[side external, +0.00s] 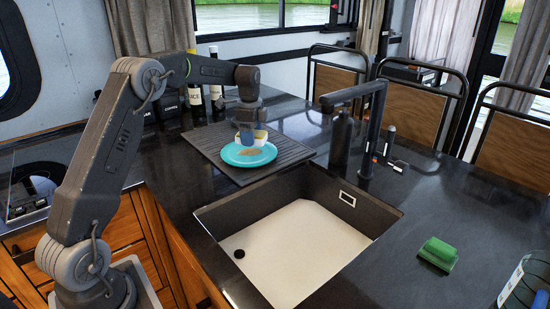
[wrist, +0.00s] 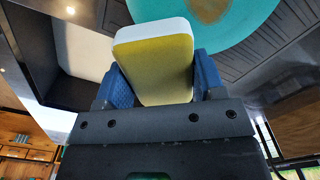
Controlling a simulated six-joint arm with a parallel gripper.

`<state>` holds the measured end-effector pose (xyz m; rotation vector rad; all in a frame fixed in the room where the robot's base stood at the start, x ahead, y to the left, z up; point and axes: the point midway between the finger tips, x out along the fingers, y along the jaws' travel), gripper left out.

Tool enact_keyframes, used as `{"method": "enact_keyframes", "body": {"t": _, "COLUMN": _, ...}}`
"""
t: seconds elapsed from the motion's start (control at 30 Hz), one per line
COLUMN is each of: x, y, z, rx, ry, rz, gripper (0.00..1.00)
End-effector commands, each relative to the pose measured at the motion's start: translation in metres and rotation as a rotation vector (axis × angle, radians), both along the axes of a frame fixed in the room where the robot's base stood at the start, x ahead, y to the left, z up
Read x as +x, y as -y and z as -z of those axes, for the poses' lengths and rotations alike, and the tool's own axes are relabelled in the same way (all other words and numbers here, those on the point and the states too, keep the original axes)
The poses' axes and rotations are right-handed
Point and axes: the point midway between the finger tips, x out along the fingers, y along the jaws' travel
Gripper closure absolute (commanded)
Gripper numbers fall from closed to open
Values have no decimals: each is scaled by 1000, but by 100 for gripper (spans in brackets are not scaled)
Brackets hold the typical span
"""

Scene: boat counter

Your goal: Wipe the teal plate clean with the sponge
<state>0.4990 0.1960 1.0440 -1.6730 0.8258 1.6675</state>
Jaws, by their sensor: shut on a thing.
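The teal plate (side external: 236,158) lies on a dark ribbed drying mat beyond the sink, with a brownish stain near its middle. The plate (wrist: 222,36) also shows at the top of the wrist view, with part of the brown stain (wrist: 208,8). My gripper (side external: 247,138) is over the plate. In the wrist view its blue fingers (wrist: 160,82) are shut on a sponge (wrist: 158,70), which is yellow with a pale face. The sponge (side external: 261,136) is at the plate's far side in the side view; I cannot tell whether it touches the plate.
The sink (side external: 300,232) is in front of the mat (side external: 205,140). A black faucet (side external: 370,125) stands at its right, near a dark bottle (side external: 341,140). Bottles (side external: 216,85) stand behind the mat. A green brush or scrubber (side external: 438,253) lies on the right counter.

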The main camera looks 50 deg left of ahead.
Motion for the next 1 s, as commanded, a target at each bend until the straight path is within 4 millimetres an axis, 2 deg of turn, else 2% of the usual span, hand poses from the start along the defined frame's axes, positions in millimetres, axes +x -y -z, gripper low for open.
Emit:
{"method": "enact_keyframes", "body": {"t": 0.03, "x": -2, "y": -19, "z": -2, "rx": 0, "ry": 1, "rz": -35, "gripper": 56}}
{"method": "enact_keyframes", "body": {"t": 0.1, "x": -5, "y": -37, "z": -3, "rx": -1, "ry": -1, "rz": -69, "gripper": 56}}
{"method": "enact_keyframes", "body": {"t": 0.2, "x": -9, "y": -55, "z": -6, "rx": 0, "ry": 1, "rz": -101, "gripper": 56}}
{"method": "enact_keyframes", "body": {"t": 0.3, "x": -11, "y": -64, "z": -6, "rx": -1, "ry": -1, "rz": -118, "gripper": 56}}
{"method": "enact_keyframes", "body": {"t": 0.57, "x": -12, "y": -66, "z": 5, "rx": -1, "ry": -2, "rz": -121, "gripper": 56}}
{"method": "enact_keyframes", "body": {"t": 1.0, "x": -12, "y": -65, "z": 44, "rx": -1, "ry": -2, "rz": -120, "gripper": 56}}
